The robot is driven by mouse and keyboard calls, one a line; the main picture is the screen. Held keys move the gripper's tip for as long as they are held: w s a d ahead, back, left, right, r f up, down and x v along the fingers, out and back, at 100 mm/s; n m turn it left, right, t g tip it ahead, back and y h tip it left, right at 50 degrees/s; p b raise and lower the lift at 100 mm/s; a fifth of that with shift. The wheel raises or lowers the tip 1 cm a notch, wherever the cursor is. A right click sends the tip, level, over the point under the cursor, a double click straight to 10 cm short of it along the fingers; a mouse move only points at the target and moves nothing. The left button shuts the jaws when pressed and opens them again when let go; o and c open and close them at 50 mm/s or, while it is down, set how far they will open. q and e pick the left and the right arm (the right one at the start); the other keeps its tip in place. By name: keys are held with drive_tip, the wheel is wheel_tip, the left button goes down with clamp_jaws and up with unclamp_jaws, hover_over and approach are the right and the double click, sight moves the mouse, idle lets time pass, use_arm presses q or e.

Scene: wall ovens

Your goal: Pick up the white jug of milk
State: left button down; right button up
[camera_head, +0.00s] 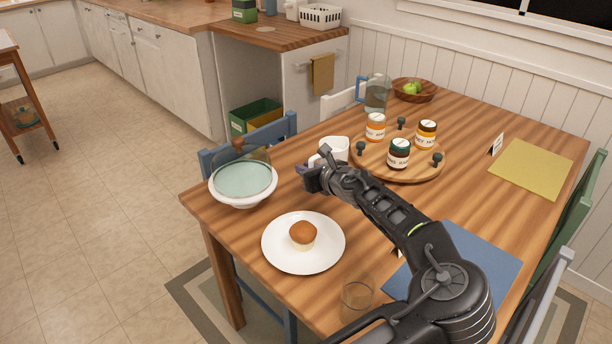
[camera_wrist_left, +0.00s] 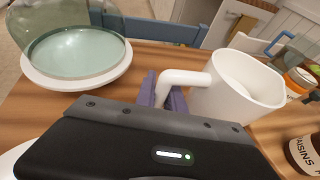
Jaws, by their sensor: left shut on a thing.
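The white milk jug (camera_head: 335,147) is upright near the middle of the table, left of the round wooden tray. In the left wrist view the jug (camera_wrist_left: 238,88) is close on the right, with its handle toward my fingers. My left gripper (camera_head: 306,172) is shut on the jug's handle, and its purple fingers (camera_wrist_left: 168,92) sit around it. The lower part of the jug is hidden behind my gripper, so I cannot tell whether its base touches the table. My right gripper is not in view.
The glass-domed white dish (camera_head: 244,198) stands left of my gripper. A plate with a muffin (camera_head: 303,235) is in front. The round tray (camera_head: 398,176) with several jars is close right of the jug. A glass pitcher (camera_head: 377,95) stands behind. A clear glass (camera_head: 357,300) is near the front edge.

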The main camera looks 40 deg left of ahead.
use_arm(q)
drive_tip(key=shift+r, duration=2.75)
